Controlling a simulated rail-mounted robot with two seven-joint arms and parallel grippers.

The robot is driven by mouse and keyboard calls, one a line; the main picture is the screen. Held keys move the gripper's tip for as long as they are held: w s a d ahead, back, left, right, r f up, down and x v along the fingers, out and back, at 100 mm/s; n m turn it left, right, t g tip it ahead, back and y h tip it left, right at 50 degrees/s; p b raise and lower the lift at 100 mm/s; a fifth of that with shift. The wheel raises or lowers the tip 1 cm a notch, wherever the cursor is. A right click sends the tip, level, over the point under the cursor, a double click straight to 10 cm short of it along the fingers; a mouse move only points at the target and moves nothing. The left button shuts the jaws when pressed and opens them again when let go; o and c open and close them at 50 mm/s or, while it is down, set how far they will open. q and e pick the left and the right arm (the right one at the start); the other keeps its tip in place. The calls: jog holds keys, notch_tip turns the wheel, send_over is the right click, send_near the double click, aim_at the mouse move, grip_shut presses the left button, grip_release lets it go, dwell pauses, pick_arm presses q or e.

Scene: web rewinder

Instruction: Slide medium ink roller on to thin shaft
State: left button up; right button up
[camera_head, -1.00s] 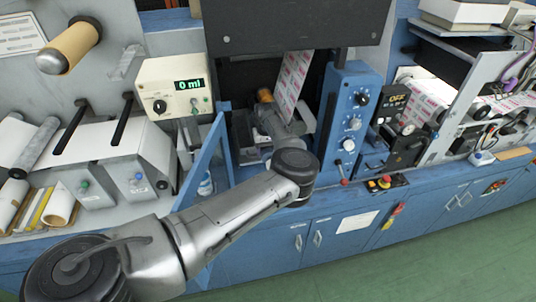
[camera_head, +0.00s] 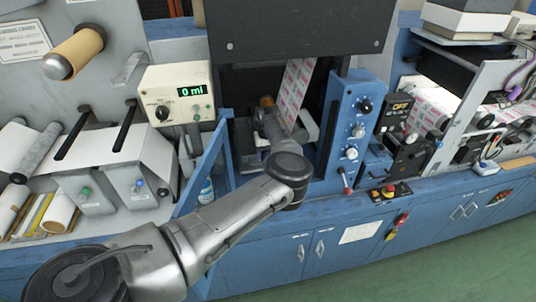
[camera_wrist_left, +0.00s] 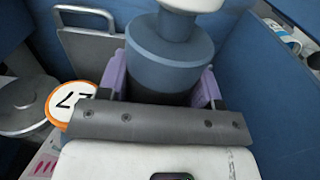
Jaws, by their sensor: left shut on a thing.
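My left arm reaches into the dark bay of the blue machine in the head view. My left gripper (camera_head: 268,112) is small and partly hidden there, close to an orange-brown cylinder end. In the left wrist view my left gripper (camera_wrist_left: 160,88) has purple pads shut on the two sides of a roller (camera_wrist_left: 168,62). The roller has a wide blue-grey end, a dark lower body and a pale, narrower piece at its top. I cannot tell its size class or whether a shaft passes through it. I cannot make out the thin shaft. My right gripper is not in view.
A white web with pink print (camera_head: 294,92) hangs right of the gripper. A blue control panel (camera_head: 346,130) bounds the bay on the right, a slanted blue plate (camera_head: 205,165) on the left. A round orange-rimmed label (camera_wrist_left: 70,105) lies left of the gripper in the wrist view.

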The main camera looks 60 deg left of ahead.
pick_arm(q)
jog(key=o, duration=1.1)
notch_tip(320, 180, up, 14)
jog(key=shift+s+f+b, duration=0.1)
jog(key=shift+b, duration=0.35)
